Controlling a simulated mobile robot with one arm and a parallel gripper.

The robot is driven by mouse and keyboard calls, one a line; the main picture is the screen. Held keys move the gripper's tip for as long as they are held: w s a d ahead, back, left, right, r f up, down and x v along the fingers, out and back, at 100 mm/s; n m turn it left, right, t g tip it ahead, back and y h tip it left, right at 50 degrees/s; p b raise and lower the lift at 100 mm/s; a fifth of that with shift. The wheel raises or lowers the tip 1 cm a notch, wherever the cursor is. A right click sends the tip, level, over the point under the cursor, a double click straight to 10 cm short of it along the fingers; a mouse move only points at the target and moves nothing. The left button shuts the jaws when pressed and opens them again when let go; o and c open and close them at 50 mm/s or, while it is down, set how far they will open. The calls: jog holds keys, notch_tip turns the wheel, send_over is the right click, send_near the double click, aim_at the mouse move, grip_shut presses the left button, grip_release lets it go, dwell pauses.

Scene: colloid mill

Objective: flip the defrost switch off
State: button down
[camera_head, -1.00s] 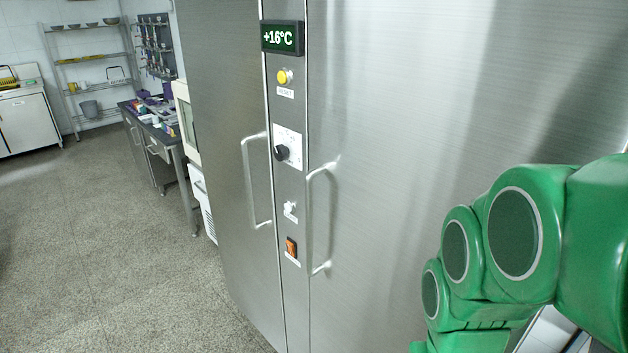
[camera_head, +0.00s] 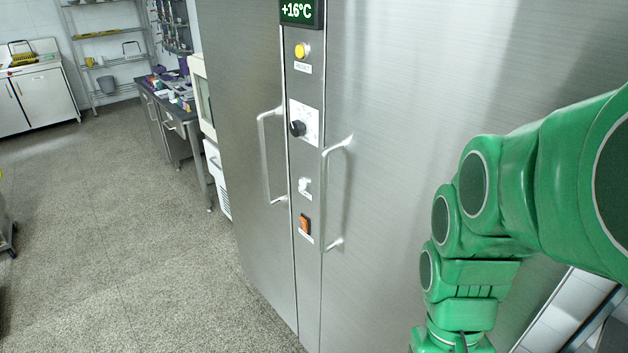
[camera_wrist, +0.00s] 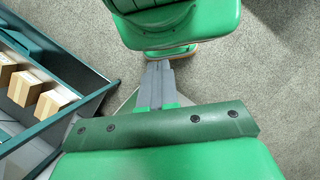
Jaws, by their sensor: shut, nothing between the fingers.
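The control strip (camera_head: 305,150) runs down between two steel doors in the head view. An orange rocker switch (camera_head: 304,224) sits lowest on it, below a small pale control (camera_head: 304,186). The labels are too small to read, so I cannot tell for certain which one is the defrost switch, or its position. My gripper (camera_wrist: 158,68) shows in the wrist view with its grey fingers together and nothing between them. It points at the floor side, away from the strip. In the head view my green arm is at the right, and the gripper is out of frame.
Door handles (camera_head: 270,160) and (camera_head: 338,190) stand out on both sides of the strip. A dark knob (camera_head: 297,128), yellow button (camera_head: 301,50) and +16°C display (camera_head: 300,11) are above. A teal-framed rack (camera_wrist: 75,112) with boxes (camera_wrist: 52,102) lies left of my gripper. Floor is open at left.

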jog(key=w+r+n+t+h, duration=0.2)
jog(key=w+r+h, duration=0.15)
jog(key=w, duration=0.75)
jog(key=w+r+n+t+h, duration=0.1)
jog(key=w+r+t+h, duration=0.2)
jog(key=w, duration=0.8)
jog(key=w+a+r+n+t+h, duration=0.1)
jog(key=w+a+r+n+t, duration=0.2)
jog(key=a, duration=0.4)
jog(key=w+a+r+t+h, duration=0.1)
jog(key=w+a+r+t, duration=0.1)
jog(key=w+a, duration=0.5)
jog(key=w+a+r+n+t+h, duration=0.1)
jog(key=w+a+r+n+t, duration=0.15)
jog(key=a, duration=0.55)
jog(key=w+a+f+t+h, duration=0.2)
jog(key=w+a+f, duration=0.2)
jog(key=f, duration=0.3)
jog(key=w+a+f+t+h, duration=0.1)
jog(key=w+a+f+h, duration=0.1)
jog(key=w+a+f, duration=0.4)
jog(key=s+a+f+t, duration=0.1)
jog(key=s+a+f, duration=0.1)
jog(key=f, duration=0.7)
jog(key=s+a+f+t, duration=0.2)
jog(key=a+f, duration=0.1)
jog(key=f, duration=0.7)
jog(key=shift+f, duration=0.15)
